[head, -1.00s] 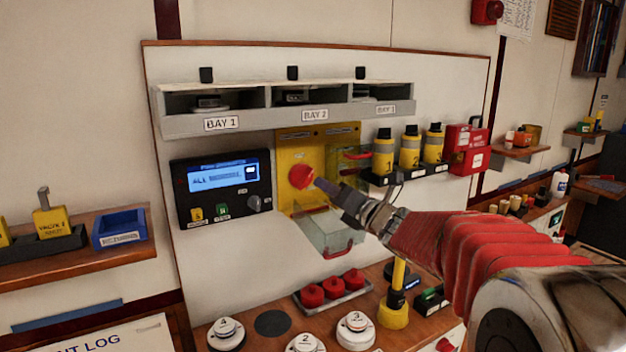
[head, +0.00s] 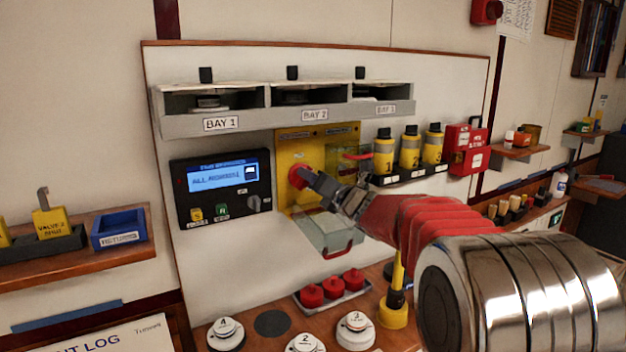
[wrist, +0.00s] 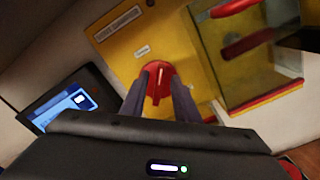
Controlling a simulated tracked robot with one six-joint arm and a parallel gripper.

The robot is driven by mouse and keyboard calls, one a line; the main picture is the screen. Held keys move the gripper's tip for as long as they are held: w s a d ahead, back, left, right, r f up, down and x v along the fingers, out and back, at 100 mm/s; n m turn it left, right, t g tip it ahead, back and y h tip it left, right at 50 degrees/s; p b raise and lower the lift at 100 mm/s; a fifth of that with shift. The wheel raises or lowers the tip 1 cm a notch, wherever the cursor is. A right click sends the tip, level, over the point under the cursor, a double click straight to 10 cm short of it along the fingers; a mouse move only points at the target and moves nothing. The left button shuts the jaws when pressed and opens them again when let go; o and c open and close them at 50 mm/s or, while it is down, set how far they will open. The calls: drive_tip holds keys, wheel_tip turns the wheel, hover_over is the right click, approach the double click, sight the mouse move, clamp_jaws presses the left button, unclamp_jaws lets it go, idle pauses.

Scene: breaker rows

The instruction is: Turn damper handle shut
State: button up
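A round red knob (head: 299,176) with a white line on its face sits on a yellow panel (head: 288,150). In the wrist view the knob (wrist: 158,82) is between my fingertips, its white line close to upright. My gripper (head: 312,180) is at the knob, its fingers apart, one on each side; in the wrist view my gripper (wrist: 158,98) partly covers the knob's edges. I cannot tell whether the fingers touch it. A red lever (wrist: 245,43) is to the right of the knob, behind a clear cover (wrist: 235,75).
A clear box with a red handle (head: 338,252) juts out below the panel. A display unit (head: 222,188) is at left, yellow-and-black cylinders (head: 384,150) at right, and bay shelves (head: 285,122) above. Red caps (head: 331,287) and white discs (head: 355,330) stand on the counter.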

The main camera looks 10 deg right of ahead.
drive_tip(key=shift+c, duration=0.4)
clamp_jaws()
drive_tip(key=shift+f+m, duration=0.1)
drive_tip(key=shift+m, duration=0.3)
drive_tip(key=shift+d+m, duration=0.1)
drive_tip(key=shift+m, duration=0.3)
drive_tip(key=shift+o, duration=0.4)
unclamp_jaws()
